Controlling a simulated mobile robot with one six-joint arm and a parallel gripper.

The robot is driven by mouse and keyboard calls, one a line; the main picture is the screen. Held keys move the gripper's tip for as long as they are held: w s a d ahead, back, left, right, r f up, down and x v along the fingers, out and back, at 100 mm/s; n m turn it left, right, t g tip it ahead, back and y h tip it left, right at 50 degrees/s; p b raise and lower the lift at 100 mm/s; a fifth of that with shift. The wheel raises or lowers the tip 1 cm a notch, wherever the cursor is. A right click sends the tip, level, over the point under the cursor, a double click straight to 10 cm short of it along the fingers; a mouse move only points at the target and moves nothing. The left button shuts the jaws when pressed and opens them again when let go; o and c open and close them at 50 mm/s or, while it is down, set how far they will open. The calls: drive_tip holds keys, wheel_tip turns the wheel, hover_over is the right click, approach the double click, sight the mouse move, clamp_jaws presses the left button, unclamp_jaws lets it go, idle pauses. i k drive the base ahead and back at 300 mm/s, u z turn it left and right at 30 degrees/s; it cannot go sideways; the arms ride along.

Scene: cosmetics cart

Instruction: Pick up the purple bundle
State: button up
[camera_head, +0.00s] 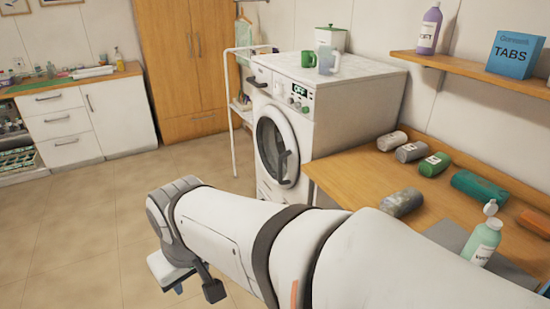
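I see no clearly purple bundle in the head view. Several rolled bundles lie on the wooden table at the right: a grey-brown one (391,141), a grey one (411,151), a green one (434,164), a teal one (479,188) and a mottled grey one (402,202) near the left edge. The one purple thing I make out is a bottle (429,30) on the wall shelf. My white arm crosses the lower middle. My gripper (178,278) is partly visible at its lower left end, over the floor and away from the table; its fingers are not clear.
A washing machine (345,110) stands left of the wooden table (350,168), with a green mug (307,63) and a clear jug on top. A pale green bottle (482,243) stands at the table's right. A white rack (230,110) is beside the machine. The tiled floor at left is clear.

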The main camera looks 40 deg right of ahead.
sight(399, 204)
drive_tip(key=u, duration=0.05)
drive_tip(key=i, duration=1.45)
drive_tip(key=z, duration=4)
drive_tip(key=i, duration=1)
drive_tip(key=z, duration=0.05)
